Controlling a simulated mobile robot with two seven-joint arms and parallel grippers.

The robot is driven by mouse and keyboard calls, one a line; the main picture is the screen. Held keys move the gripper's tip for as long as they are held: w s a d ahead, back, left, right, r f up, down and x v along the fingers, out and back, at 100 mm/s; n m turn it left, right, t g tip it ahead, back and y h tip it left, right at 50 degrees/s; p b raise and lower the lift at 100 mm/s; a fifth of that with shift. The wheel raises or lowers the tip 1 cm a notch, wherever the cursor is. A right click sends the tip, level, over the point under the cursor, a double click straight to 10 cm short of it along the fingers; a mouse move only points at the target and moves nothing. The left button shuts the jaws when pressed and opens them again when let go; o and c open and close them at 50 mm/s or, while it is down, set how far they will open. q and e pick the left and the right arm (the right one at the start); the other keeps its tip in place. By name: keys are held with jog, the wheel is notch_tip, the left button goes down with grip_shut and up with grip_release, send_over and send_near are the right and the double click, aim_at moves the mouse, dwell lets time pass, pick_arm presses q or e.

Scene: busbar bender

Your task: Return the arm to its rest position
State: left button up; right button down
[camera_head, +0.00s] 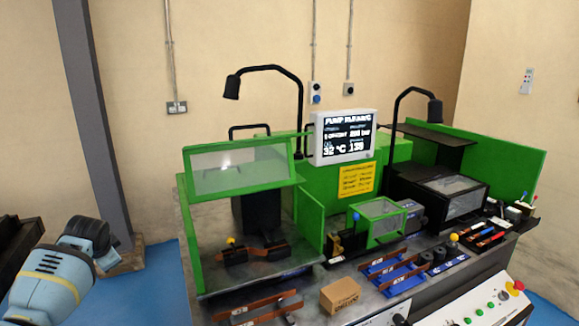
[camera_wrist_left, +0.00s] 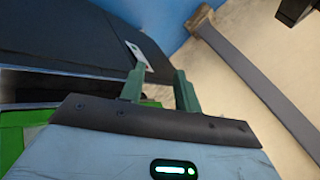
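My left arm (camera_head: 55,275) shows at the lower left of the head view, left of the machine and apart from it. Its gripper fingers are out of that view. In the left wrist view my left gripper (camera_wrist_left: 160,90) has two green fingers standing apart with a gap between them. No held object shows between them. My right arm and right gripper are in neither view.
The green busbar bender (camera_head: 310,215) fills the middle and right, with a raised clear guard (camera_head: 237,168) and a screen (camera_head: 343,137). A small cardboard box (camera_head: 340,294) sits at its front. A grey column (camera_head: 95,110) stands behind my left arm. Blue floor (camera_head: 160,275) lies between.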

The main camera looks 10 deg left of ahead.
pick_arm(q)
jog(key=s+d+f+m, duration=0.1)
jog(key=s+d+f, duration=0.3)
jog(key=f, duration=0.5)
jog(key=s+d+f, duration=0.2)
jog(key=s+f, duration=0.4)
jog(key=f, duration=0.3)
jog(key=s+d+f+m+t+h, duration=0.1)
jog(key=s+d+f, duration=0.25)
jog(key=s, duration=0.25)
jog(key=s+d+f+h, duration=0.1)
jog(key=s+d+f, duration=0.2)
jog(key=s+f, duration=0.25)
jog(key=s+d+h, duration=0.2)
jog(key=s+d, duration=0.4)
jog(key=s, duration=0.6)
jog(key=s+d+h, duration=0.3)
jog(key=s+d, duration=0.3)
jog(key=s, duration=0.7)
jog(key=d+n+t, duration=0.1)
jog(key=d+n, duration=0.4)
jog(key=d, duration=0.7)
jog(key=shift+w+f+n, duration=0.25)
jog(key=shift+w+n, duration=0.05)
jog(key=shift+n, duration=0.1)
